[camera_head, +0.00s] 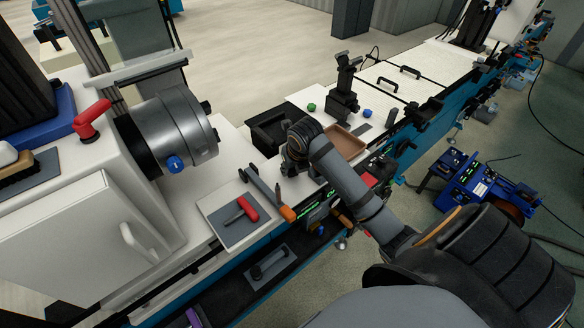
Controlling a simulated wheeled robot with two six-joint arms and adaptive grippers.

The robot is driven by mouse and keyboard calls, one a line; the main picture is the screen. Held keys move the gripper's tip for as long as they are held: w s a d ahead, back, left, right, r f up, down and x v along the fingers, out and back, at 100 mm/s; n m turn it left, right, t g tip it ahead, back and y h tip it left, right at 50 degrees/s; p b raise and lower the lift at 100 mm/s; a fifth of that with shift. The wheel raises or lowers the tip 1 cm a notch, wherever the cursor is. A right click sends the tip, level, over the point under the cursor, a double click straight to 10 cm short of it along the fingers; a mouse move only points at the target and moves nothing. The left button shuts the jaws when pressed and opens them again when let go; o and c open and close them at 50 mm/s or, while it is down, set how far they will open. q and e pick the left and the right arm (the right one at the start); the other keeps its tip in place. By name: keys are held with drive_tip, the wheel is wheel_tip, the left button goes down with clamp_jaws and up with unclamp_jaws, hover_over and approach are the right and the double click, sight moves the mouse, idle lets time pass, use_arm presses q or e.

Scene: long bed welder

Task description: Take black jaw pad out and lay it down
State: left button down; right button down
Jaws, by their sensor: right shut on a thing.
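My right arm comes in from the lower right and reaches across the bench. My right gripper (291,168) is at its far end, low over the white bench top, between the black open bin and the brown tray. It is shut on a small dark piece, taken to be the black jaw pad, mostly hidden by the gripper and wrist. I cannot make out its shape or whether it touches the bench. My left gripper is not in view.
The black bin (266,124) stands just left of my wrist, the brown tray (346,146) just right. A grey mat (226,229) holds a red-handled tool (241,210). An orange-handled hammer (268,195) lies nearby. The large metal chuck (185,128) stands at left.

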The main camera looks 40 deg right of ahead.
drive_tip(key=shift+f, duration=0.1)
drive_tip(key=shift+f+b, duration=0.4)
drive_tip(key=shift+f, duration=0.3)
drive_tip(key=c, duration=0.9)
unclamp_jaws()
drive_tip(key=v, duration=1.2)
